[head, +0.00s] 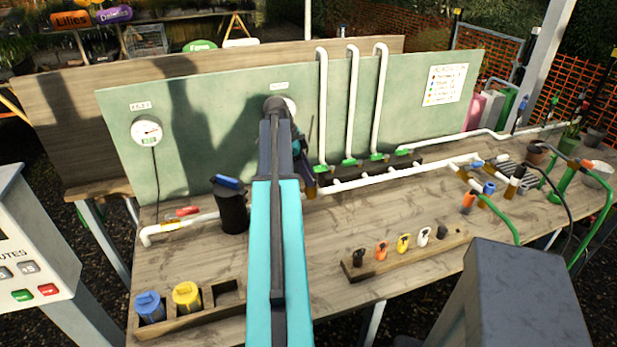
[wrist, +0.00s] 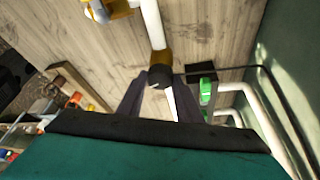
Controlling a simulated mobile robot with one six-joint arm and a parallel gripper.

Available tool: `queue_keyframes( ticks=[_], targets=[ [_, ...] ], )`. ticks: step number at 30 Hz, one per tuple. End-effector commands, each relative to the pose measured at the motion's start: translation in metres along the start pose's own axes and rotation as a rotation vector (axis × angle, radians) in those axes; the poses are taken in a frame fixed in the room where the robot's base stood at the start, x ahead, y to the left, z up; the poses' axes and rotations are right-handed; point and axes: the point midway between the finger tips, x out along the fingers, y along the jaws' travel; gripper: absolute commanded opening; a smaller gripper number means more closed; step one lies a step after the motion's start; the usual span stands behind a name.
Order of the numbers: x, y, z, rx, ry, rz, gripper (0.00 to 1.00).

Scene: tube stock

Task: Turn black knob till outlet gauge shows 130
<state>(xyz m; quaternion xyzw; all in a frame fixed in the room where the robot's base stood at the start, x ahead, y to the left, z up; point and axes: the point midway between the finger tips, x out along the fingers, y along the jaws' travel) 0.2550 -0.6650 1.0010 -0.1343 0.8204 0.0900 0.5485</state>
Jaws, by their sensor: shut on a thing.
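In the wrist view, the black knob (wrist: 160,76) has a small white mark and a brass-coloured collar, in line with a white pipe. My gripper (wrist: 159,82) is shut on this knob, with one dark finger on each side of it. In the head view, my arm hides the knob and most of the gripper. The outlet gauge (head: 291,104) on the green panel is mostly behind my arm; only an edge of its white face shows, and its reading cannot be told. The inlet gauge (head: 146,130) shows at the left, its figures too small to read.
A black canister (head: 231,209) with a blue top stands left of my arm. White pipes with green valves (head: 349,162) run along the panel. A wooden rack (head: 405,257) with coloured tags and a wooden holder (head: 205,315) with blue and yellow pots stand toward the front.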

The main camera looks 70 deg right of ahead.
Motion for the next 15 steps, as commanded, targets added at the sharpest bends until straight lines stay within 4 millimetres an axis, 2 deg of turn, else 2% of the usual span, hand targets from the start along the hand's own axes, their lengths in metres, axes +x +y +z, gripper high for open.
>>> queue_keyframes(
  ticks=[15],
  targets=[
    [0.0017, 0.0056, -0.0033, -0.445, 0.006, -0.187, 0.1]
  ],
)
